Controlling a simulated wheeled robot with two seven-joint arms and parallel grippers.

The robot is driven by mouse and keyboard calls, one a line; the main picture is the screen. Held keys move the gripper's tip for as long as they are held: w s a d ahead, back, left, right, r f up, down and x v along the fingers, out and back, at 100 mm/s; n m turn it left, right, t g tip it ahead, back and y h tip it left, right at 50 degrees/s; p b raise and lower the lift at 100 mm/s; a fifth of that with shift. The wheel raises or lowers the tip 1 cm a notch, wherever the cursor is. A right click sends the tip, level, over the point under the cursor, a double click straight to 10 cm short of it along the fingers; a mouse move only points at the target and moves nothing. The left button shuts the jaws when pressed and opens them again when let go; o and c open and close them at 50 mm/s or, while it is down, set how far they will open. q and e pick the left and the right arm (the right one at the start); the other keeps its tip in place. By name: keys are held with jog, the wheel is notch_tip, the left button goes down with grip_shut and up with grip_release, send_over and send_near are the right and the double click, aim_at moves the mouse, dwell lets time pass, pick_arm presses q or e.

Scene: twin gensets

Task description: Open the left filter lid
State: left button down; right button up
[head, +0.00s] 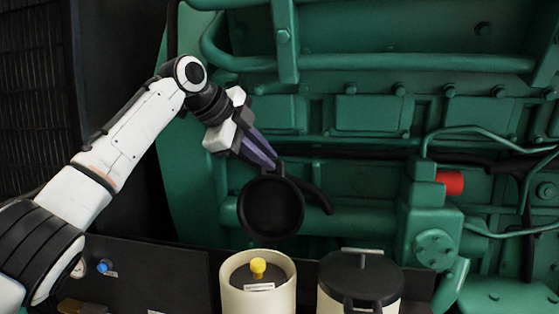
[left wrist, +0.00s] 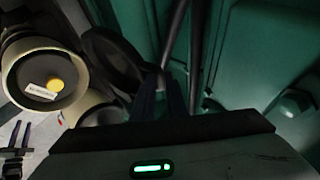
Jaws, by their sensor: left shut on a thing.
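The left filter (head: 258,287) is a cream canister with its top uncovered; a yellow knob (head: 258,267) and a white label show inside. Its round black lid (head: 271,207) stands tipped up above and behind the canister, its hollow side facing me. My left gripper (head: 272,162) is shut at the lid's upper edge; the exact grip is hard to make out. In the left wrist view the open filter (left wrist: 42,75) is at the left and the dark lid (left wrist: 112,62) is beside the fingers. Whether the lid still joins the canister is unclear.
The right filter (head: 333,300) stands close beside, with its black lid (head: 362,275) down. The green engine (head: 340,180) with pipes and a red cap (head: 451,184) fills the space behind. A dark panel with a blue knob (head: 102,266) is at the lower left.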

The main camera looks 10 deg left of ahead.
pick_arm(q)
jog(key=shift+w+a+r, duration=0.4)
jog(key=shift+w+r, duration=0.05)
jog(key=c, duration=2)
grip_release()
jog(key=shift+o, duration=1)
jog(key=shift+s+a, duration=0.15)
jog(key=shift+d+f, duration=0.2)
jog(key=b+v, duration=0.1)
jog(key=v, duration=0.9)
jog(key=shift+s+a+b, duration=0.15)
jog(key=shift+a+b, duration=0.05)
jog(key=shift+b, duration=0.1)
jog(key=shift+r, duration=0.1)
